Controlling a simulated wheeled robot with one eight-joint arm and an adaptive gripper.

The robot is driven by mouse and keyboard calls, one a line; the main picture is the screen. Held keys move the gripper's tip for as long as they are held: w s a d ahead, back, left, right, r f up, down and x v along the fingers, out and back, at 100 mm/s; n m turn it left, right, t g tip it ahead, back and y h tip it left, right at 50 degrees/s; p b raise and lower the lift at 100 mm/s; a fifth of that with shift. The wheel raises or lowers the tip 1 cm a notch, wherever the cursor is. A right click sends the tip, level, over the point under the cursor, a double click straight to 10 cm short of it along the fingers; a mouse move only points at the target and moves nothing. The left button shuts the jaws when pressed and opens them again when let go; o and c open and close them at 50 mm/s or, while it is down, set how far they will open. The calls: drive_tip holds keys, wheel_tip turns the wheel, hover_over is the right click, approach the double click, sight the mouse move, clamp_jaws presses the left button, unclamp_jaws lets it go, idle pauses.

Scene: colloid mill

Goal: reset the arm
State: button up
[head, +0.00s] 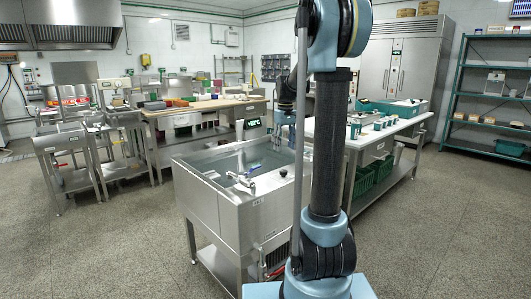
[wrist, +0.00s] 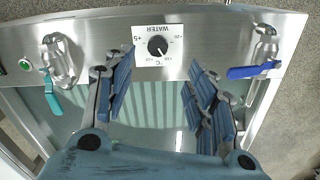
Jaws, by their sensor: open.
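My gripper (wrist: 160,80) is open and empty in the wrist view, its blue ribbed fingers spread apart over the steel front of a water basin. The white dial plate (wrist: 158,46), marked WATER with a black knob, lies beyond the gap between the fingers. In the head view my arm stands upright in front, hiding part of the room, and the wrist end hangs over the steel basin (head: 215,205). A tap with a blue lever (wrist: 255,70) is right of the fingers, and one with a teal lever (wrist: 52,92) is left. The fingers appear apart from both.
A green lit display (head: 252,123) stands behind the basin. A white-topped table (head: 400,124) with cups and a teal box is to the right. Workbenches (head: 205,105) stand behind left, a green shelf rack (head: 490,90) far right. The floor on both sides is open.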

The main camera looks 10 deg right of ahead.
drive_tip(key=s+f+m+t, duration=0.1)
drive_tip(key=s+f, duration=0.2)
drive_tip(key=s, duration=1.1)
drive_tip(key=s+f+m+t, duration=0.15)
drive_tip(key=s+f, duration=0.25)
drive_tip(key=s, duration=1)
drive_tip(key=s+f+m, duration=0.1)
drive_tip(key=s+f, duration=0.7)
drive_tip(key=s, duration=0.1)
drive_tip(key=shift+f, duration=0.15)
drive_tip(key=shift+m, duration=0.25)
drive_tip(key=shift+w+f, duration=0.2)
drive_tip(key=shift+w, duration=0.25)
